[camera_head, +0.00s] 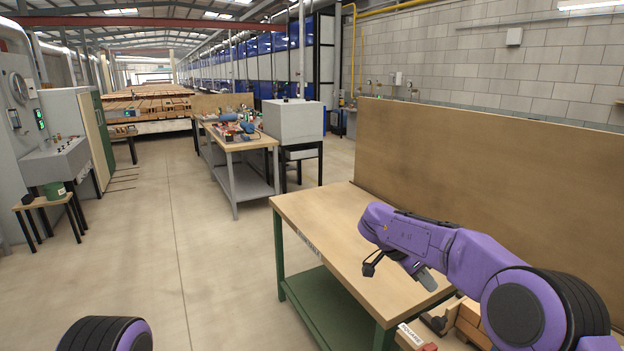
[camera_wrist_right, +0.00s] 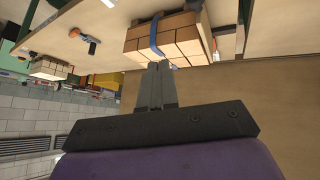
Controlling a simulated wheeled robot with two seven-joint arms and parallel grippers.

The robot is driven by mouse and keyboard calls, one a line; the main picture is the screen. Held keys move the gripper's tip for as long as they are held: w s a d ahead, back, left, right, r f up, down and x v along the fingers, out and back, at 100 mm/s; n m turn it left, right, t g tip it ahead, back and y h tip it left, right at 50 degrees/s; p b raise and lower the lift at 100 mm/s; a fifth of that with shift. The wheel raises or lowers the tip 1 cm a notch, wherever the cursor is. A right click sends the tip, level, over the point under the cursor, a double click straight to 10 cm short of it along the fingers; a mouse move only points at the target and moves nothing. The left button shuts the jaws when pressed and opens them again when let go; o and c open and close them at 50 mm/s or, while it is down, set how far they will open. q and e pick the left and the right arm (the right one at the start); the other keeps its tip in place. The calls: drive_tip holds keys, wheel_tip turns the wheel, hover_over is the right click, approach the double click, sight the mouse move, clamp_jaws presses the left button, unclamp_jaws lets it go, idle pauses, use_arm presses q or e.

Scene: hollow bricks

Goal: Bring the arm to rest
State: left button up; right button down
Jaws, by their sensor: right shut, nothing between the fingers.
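My right arm is purple and reaches in from the lower right over the wooden workbench (camera_head: 330,210) in the head view. Dark parts of my right gripper (camera_head: 371,267) show below the arm, above the bench top. In the right wrist view my right gripper (camera_wrist_right: 158,68) has its two grey fingers together, with nothing between them. Of my left arm only a purple and black part shows at the bottom left of the head view; its gripper is out of view.
A tall wooden board (camera_head: 480,165) stands along the bench's back. Bricks (camera_head: 470,318) lie at the lower right, partly hidden by my arm. The wrist view shows a brick stack (camera_wrist_right: 180,42) with a blue strap (camera_wrist_right: 155,32) beyond the fingertips. Floor left of the bench is clear.

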drive_tip(key=s+d+f+t+h+b, duration=0.1)
drive_tip(key=d+f+t+h, duration=0.15)
drive_tip(key=f, duration=0.25)
drive_tip(key=d+f+t+h+b, duration=0.1)
drive_tip(key=d+f+t+h, duration=0.15)
drive_tip(key=f+t, duration=0.2)
drive_tip(key=s+f+n+t+y+b, duration=0.1)
drive_tip(key=s+f+n+y, duration=0.1)
drive_tip(key=s+f, duration=0.35)
drive_tip(key=s+a+f+n+t+y+b, duration=0.1)
drive_tip(key=s+f, duration=0.1)
drive_tip(key=f, duration=0.6)
drive_tip(key=s+f+n+t+y+b, duration=0.1)
drive_tip(key=s+f+n+y+b, duration=0.15)
drive_tip(key=f, duration=0.45)
drive_tip(key=s+f+n+g+y+b, duration=0.1)
drive_tip(key=s+f, duration=0.4)
drive_tip(key=s, duration=0.5)
drive_tip(key=s+f+n+g+y+b, duration=0.1)
drive_tip(key=s+f+g+b, duration=0.1)
drive_tip(key=s, duration=0.9)
drive_tip(key=s+f+n+g+y+b, duration=0.1)
drive_tip(key=s+f+g+y+b, duration=0.1)
drive_tip(key=s+f, duration=0.5)
drive_tip(key=s+g, duration=0.1)
drive_tip(key=s, duration=0.2)
drive_tip(key=shift+s+f, duration=0.35)
drive_tip(key=shift+s, duration=0.05)
drive_tip(key=shift+a, duration=0.1)
drive_tip(key=shift+w, duration=0.1)
